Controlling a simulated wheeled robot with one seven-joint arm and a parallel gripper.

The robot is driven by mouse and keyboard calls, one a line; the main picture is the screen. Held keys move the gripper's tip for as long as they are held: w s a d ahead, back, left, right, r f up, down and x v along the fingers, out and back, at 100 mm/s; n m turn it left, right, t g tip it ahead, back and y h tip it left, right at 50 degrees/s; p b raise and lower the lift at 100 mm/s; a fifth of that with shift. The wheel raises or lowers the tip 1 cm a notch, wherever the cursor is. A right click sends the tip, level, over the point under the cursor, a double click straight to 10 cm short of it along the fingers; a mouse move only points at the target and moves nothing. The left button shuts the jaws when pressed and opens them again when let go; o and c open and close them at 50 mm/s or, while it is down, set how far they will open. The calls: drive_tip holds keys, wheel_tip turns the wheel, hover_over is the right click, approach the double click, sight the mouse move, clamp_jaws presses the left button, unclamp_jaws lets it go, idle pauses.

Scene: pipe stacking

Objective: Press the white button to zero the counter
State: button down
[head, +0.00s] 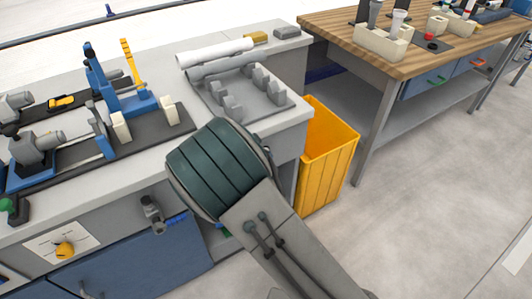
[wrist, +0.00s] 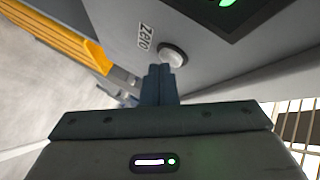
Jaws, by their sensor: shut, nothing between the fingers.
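The white button (wrist: 173,54) is a round knob on a grey panel in the wrist view, beside a label reading "Zero" (wrist: 146,38). My gripper (wrist: 159,69) is shut and empty. Its fingertips overlap the lower left edge of the button in the picture. I cannot tell whether they touch it. Part of a dark counter display (wrist: 215,12) with a lit green segment shows at the top edge. In the head view my arm hides the gripper, and the button does not show.
A yellow bin (head: 328,155) stands right of the grey bench (head: 285,125). A grey rack (head: 235,95) and white pipe (head: 215,52) lie on the bench top. A wooden-topped table (head: 365,45) stands at the back right. The floor on the right is clear.

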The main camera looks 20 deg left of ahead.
drive_tip(key=shift+s+d, duration=0.1)
drive_tip(key=shift+d, duration=0.05)
drive_tip(key=shift+s+d+b, duration=0.35)
drive_tip(key=shift+s+d, duration=0.1)
drive_tip(key=shift+d, duration=0.05)
drive_tip(key=s+d+b, duration=0.1)
drive_tip(key=s+d, duration=0.2)
drive_tip(key=d, duration=0.1)
drive_tip(key=shift+s+b, duration=0.15)
drive_tip(key=shift+b, duration=0.15)
idle(0.3)
drive_tip(key=shift+a, duration=0.1)
idle(0.6)
